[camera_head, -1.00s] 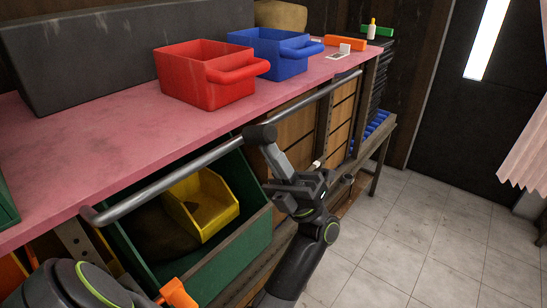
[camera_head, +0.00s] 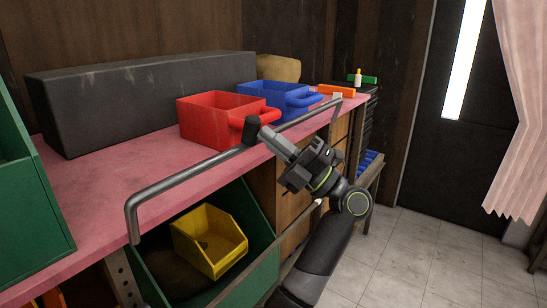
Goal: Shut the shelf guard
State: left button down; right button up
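The shelf guard (camera_head: 190,175) is a grey metal bar along the front edge of the pink-topped bench (camera_head: 95,195). It stands above the edge, its near-left end bending down to the front of the bench. A short black grip (camera_head: 252,130) sits near its middle. The fingers overlap from this side, so the contact is partly hidden.
A red bin (camera_head: 215,122) and a blue bin (camera_head: 275,98) stand behind the guard. A long dark box (camera_head: 140,100) lies at the back. Below are a green bin (camera_head: 262,215) and a yellow bin (camera_head: 215,245). The tiled floor at right is open.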

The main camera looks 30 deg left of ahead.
pick_arm(q)
jog(key=a, duration=0.1)
jog(key=a+r, duration=0.1)
jog(key=a+r+h+p, duration=0.1)
jog(key=shift+w+a+m+t, duration=0.15)
jog(key=shift+w+m+t, duration=0.15)
jog(key=shift+w+m, duration=0.1)
pick_arm(e)
jog(key=shift+w+r, duration=0.5)
jog(key=shift+r, duration=0.2)
jog(key=shift+s, duration=0.1)
